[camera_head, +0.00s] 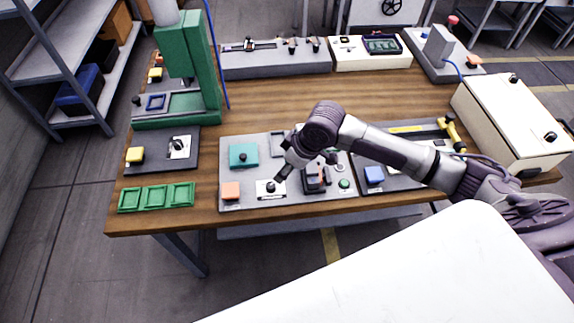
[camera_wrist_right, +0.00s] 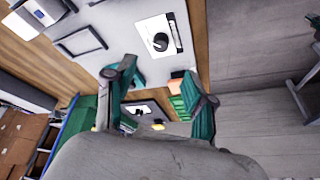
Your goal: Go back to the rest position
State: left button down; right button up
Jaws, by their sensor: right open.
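My right gripper (camera_head: 291,166) hangs above the grey control panel (camera_head: 240,197) at the middle front of the table, its arm coming in from the right. In the right wrist view its two teal-sided fingers (camera_wrist_right: 160,76) stand apart with nothing between them. A black knob on a white plate (camera_wrist_right: 160,42) shows beyond the fingertips. It also shows in the head view (camera_head: 270,187), just below the gripper. My left gripper is out of view.
The wooden table (camera_head: 275,103) also carries green trays (camera_head: 157,197), a green press-like stand (camera_head: 200,60), a grey rack (camera_head: 275,62) and a cream box (camera_head: 510,120). A dark board with a yellow-handled tool (camera_head: 450,132) lies right of the panel. Shelves (camera_head: 60,60) stand at left.

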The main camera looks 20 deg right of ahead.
jog(key=shift+s+d+r, duration=0.1)
jog(key=shift+r, duration=0.2)
dwell(0.4)
